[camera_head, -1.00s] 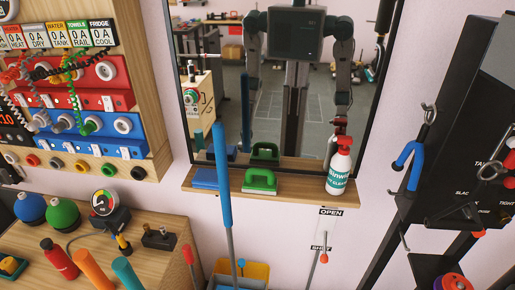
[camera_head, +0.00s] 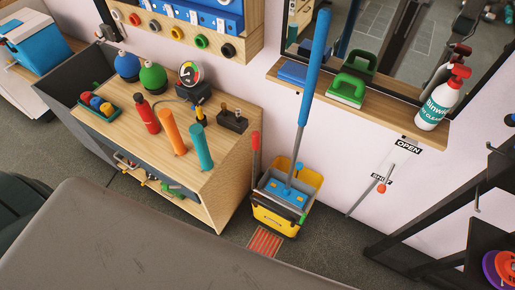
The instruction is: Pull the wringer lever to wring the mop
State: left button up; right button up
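A yellow mop bucket (camera_head: 277,219) stands on the floor beside the wooden cabinet. A mop (camera_head: 316,70) with a blue grip stands tilted in it; its grey shaft runs down to a blue part (camera_head: 286,193) in the grey wringer at the bucket's top. An upright lever with a red grip (camera_head: 255,141) rises at the bucket's left side, close to the cabinet; I take it as the wringer lever. Its lower end is hard to make out. Neither of my grippers is in view.
The wooden cabinet (camera_head: 222,165) with bottles on top stands left of the bucket. A wall shelf (camera_head: 385,118) holds green and blue items and spray bottles. A red-knobbed wall lever (camera_head: 381,188) hangs by OPEN and SHUT labels. A red grate (camera_head: 265,242) lies before the bucket.

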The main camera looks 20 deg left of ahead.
aim_at(255, 135)
jog(key=l+u, duration=0.2)
jog(key=u, duration=0.25)
jog(key=l+u, duration=0.2)
jog(key=u, duration=0.3)
jog(key=l+u, duration=0.2)
jog(key=u, duration=0.25)
